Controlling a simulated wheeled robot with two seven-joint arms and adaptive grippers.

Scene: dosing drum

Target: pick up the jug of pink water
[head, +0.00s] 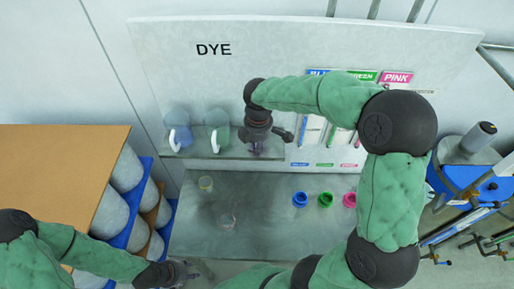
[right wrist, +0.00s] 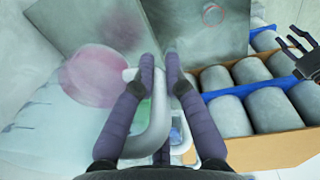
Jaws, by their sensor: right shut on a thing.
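The jug of pink water (right wrist: 92,78) shows in the right wrist view as a translucent body with pink liquid and a white handle (right wrist: 158,100). In the head view it is mostly hidden behind my right arm. My right gripper (right wrist: 160,68) is shut on the white handle, with one purple finger on each side; it also shows at the shelf in the head view (head: 257,148). I cannot tell whether the jug is clear of the shelf. My left gripper (head: 188,270) is low at the left, empty, and its fingers look spread in the right wrist view (right wrist: 298,42).
A blue jug (head: 180,131) and a green jug (head: 217,130) stand on the shelf to the left. A rack of grey drums (head: 112,205) is at left.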

